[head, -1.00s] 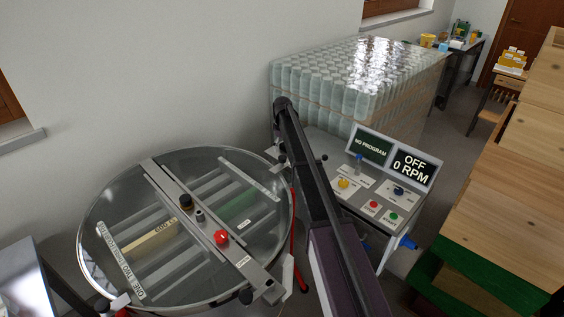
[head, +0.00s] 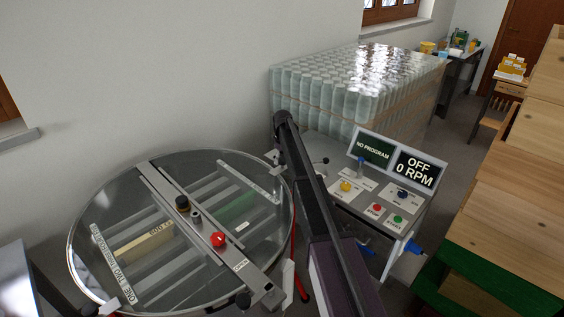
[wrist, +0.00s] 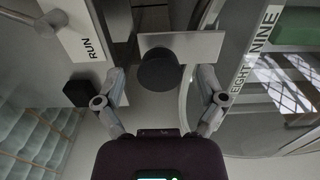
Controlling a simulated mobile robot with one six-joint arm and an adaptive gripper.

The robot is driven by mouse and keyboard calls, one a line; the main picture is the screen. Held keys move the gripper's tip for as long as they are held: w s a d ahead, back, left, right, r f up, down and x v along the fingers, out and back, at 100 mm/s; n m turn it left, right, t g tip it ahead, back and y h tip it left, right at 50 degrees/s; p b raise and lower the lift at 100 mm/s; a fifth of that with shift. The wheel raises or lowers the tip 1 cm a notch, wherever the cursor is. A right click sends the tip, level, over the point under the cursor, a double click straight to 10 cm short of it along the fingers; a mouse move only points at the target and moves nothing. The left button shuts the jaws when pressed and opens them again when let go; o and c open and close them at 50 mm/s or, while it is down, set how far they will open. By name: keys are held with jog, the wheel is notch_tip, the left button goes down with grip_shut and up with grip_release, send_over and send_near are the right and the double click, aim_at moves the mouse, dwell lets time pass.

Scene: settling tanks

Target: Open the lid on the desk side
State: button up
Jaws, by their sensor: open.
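The round clear lid (head: 140,185) covers the drum-like tank, with a grey metal bar (head: 175,205) across its middle. The bar carries a black knob (head: 182,203) and a red knob (head: 218,240). In the wrist view my gripper (wrist: 160,88) is open, its fingers on either side of a dark round knob (wrist: 158,70) on a pale plate. The knob lies between the fingers, slightly ahead of them; I cannot tell whether they touch it. The lid rim (wrist: 190,110) is just right of it, beside the "EIGHT" and "NINE" labels. My arm hides the gripper in the head view.
A control panel (head: 365,195) with coloured buttons and screens reading "NO PROGRAM" and "OFF 0 RPM" stands right of the tank. Wrapped bottles (head: 350,95) are stacked behind it. Wooden crates (head: 510,210) fill the right side. A dark-legged table (head: 15,280) stands at lower left.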

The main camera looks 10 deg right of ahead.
grip_shut()
dwell(0.3)
jog(key=shift+d+r, duration=0.1)
jog(key=shift+r, duration=0.05)
